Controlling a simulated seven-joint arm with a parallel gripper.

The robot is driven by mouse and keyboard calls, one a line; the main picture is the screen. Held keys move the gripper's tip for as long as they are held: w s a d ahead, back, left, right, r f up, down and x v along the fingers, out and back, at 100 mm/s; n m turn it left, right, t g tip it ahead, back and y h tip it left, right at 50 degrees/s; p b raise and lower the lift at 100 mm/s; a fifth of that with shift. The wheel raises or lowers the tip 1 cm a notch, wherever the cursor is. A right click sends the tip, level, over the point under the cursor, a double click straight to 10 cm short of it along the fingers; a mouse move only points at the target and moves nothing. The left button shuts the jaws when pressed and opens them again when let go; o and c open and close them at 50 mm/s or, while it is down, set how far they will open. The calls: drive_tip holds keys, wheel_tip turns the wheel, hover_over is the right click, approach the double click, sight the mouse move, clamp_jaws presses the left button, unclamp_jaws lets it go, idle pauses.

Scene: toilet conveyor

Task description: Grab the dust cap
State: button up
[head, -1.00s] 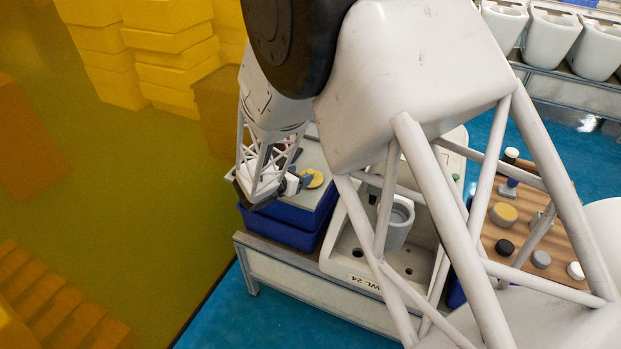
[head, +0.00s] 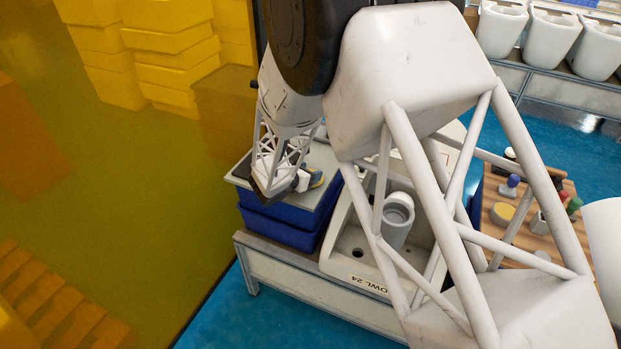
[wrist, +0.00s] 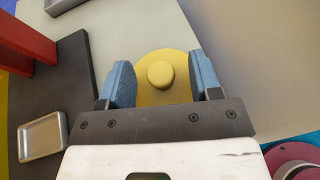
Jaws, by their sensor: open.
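The dust cap (wrist: 160,75) is a yellow disc with a raised round knob, seen in the wrist view between and just beyond my fingers. It lies on a light grey surface. My gripper (wrist: 163,84) has two blue finger pads, open, one on each side of the knob; I cannot tell whether they touch the disc. In the head view my gripper (head: 313,184) is low over the grey lid (head: 325,160) of a blue bin (head: 284,229), and only a sliver of the cap shows beside it.
A white ceramic bowl unit (head: 345,250) with a grey cylinder (head: 398,219) stands right of the bin. A wooden board (head: 519,238) with small parts is farther right. In the wrist view, a metal tray (wrist: 42,137) and a red block (wrist: 28,45) are at left.

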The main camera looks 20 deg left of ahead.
drive_tip(key=shift+c, duration=0.5)
drive_tip(key=c, duration=0.9)
wheel_tip(320, 180, up, 10)
idle(0.7)
